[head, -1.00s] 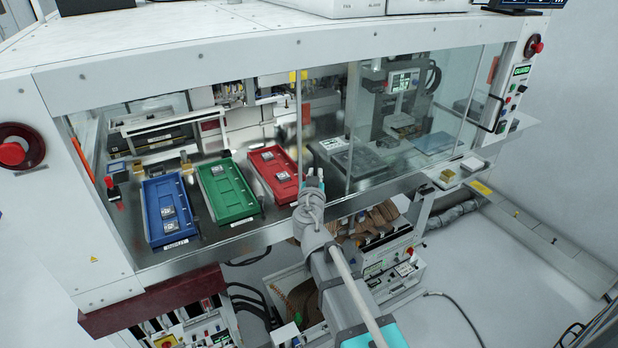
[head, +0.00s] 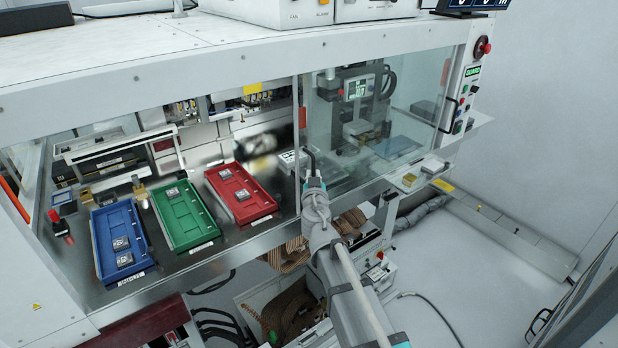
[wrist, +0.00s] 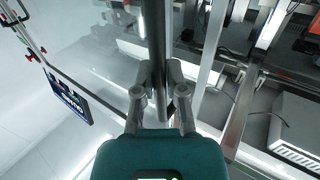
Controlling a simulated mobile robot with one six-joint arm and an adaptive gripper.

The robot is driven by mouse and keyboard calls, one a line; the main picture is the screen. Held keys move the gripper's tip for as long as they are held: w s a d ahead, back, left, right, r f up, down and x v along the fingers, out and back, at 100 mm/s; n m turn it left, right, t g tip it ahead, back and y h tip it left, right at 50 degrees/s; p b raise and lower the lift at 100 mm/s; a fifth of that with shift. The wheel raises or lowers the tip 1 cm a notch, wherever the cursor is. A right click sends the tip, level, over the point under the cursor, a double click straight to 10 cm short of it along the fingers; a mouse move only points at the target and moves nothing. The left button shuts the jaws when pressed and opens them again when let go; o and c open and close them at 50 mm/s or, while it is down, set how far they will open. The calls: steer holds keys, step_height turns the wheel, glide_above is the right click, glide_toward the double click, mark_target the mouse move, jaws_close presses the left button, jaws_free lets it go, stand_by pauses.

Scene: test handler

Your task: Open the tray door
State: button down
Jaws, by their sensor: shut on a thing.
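The tray door (head: 335,140) is a clear glass panel, its left edge just right of the trays and its pane overlapping the right-hand glass. Its dark bar handle (head: 309,158) stands near that edge. My gripper (head: 313,181) is at the handle. In the wrist view the dark handle (wrist: 154,35) runs between the fingers of my gripper (wrist: 156,75), which is shut on it. The front before the trays looks uncovered by glass.
A blue tray (head: 102,218), a green tray (head: 161,202) and a red tray (head: 218,180) with chips lie on the metal deck. A control panel with a red button (head: 486,47) is at the right. Open floor (head: 500,265) lies at the right.

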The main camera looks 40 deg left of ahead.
steer(key=shift+s, duration=0.1)
steer(key=c, duration=0.7)
jaws_free()
steer(key=shift+s+a, duration=0.1)
steer(key=shift+s, duration=0.1)
steer(key=shift+s, duration=0.1)
steer(key=v, duration=1.2)
